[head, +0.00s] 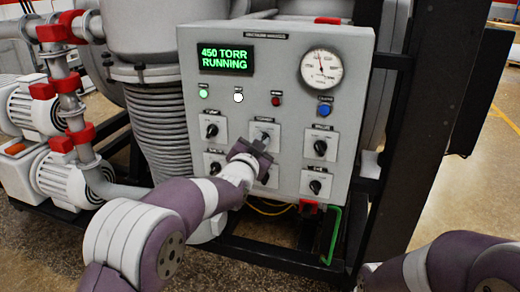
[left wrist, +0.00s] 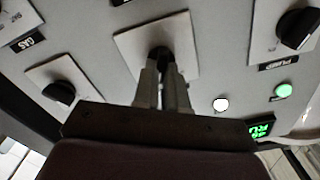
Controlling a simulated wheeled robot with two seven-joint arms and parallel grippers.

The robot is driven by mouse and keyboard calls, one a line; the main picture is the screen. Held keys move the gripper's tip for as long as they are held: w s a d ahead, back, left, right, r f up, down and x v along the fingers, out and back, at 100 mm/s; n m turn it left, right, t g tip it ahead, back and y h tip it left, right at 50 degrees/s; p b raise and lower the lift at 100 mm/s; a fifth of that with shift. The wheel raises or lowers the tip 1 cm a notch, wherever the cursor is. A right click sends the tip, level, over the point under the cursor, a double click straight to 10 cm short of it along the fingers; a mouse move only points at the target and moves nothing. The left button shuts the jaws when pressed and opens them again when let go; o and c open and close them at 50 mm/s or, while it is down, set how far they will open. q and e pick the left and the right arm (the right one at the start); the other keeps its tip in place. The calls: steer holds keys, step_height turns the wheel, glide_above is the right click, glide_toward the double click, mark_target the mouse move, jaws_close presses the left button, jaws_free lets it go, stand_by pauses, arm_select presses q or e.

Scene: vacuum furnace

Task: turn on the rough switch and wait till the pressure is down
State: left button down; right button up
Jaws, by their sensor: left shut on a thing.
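The grey control panel (head: 232,100) faces me, with several black rotary switches on white plates. Its green display (head: 225,58) reads 450 TORR RUNNING. The round gauge (head: 321,69) has a thin needle pointing up, slightly left. My left gripper (head: 261,144) is at the top-middle switch (head: 264,134), whose label is too small to read. In the left wrist view, the fingers (left wrist: 161,78) are shut on this switch's dark knob (left wrist: 158,54), which they mostly hide. My right arm shows at the lower right, but its gripper is out of view.
The pump switch (head: 211,130) is at the panel's top left; another switch (head: 320,148) is at the top right. The green lamp (head: 203,94) and white lamp (head: 238,96) are lit. A black frame post (head: 418,130) stands right of the panel. Open floor lies further right.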

arm_select(q)
steer(key=shift+m, duration=0.3)
steer(key=c, duration=1.2)
jaws_free()
steer(key=b+v, duration=0.3)
steer(key=v, duration=0.9)
steer(key=shift+s, duration=0.35)
